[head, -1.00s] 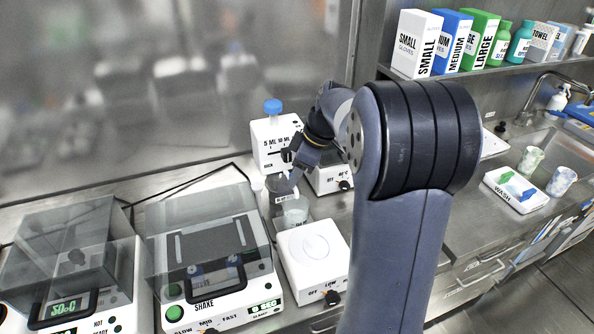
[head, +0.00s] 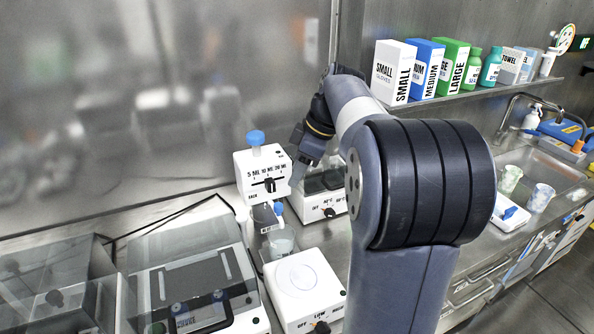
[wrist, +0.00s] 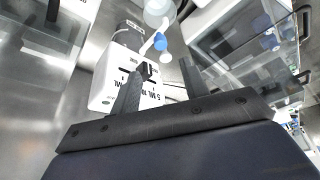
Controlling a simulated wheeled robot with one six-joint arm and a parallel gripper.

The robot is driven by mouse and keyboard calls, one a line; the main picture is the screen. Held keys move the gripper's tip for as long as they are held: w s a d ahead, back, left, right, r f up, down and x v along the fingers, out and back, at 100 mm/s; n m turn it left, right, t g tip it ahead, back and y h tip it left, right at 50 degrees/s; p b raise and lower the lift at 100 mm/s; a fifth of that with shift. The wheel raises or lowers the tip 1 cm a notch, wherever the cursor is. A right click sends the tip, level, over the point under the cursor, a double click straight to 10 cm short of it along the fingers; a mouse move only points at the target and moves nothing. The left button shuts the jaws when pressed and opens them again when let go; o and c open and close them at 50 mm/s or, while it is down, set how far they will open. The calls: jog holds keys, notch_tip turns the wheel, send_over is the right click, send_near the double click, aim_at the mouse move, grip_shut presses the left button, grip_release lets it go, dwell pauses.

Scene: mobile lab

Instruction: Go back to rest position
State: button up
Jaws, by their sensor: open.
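My gripper (head: 299,165) hangs at the end of my raised arm, above the counter and just right of the white dispenser with the blue knob (head: 256,175). In the wrist view my gripper (wrist: 160,90) shows two dark fingers spread apart with nothing held between them. The dispenser's white front with its black volume marks (wrist: 128,82) lies beyond the fingers. A clear beaker (head: 281,242) and a small blue-capped bottle (head: 266,216) stand below the dispenser. Part of the counter behind my arm is hidden.
A white hotplate (head: 304,285) stands in front of the beaker, and a clear-lidded shaker (head: 190,275) is to its left. Glove boxes (head: 422,70) line the shelf. Cups (head: 541,197) stand near the sink (head: 545,170).

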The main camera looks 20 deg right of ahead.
aim_at(279, 205)
jog(key=x, duration=1)
jog(key=shift+w+a+f, duration=0.15)
jog(key=shift+a+f, duration=0.05)
jog(key=shift+f, duration=0.15)
jog(key=shift+a, duration=0.1)
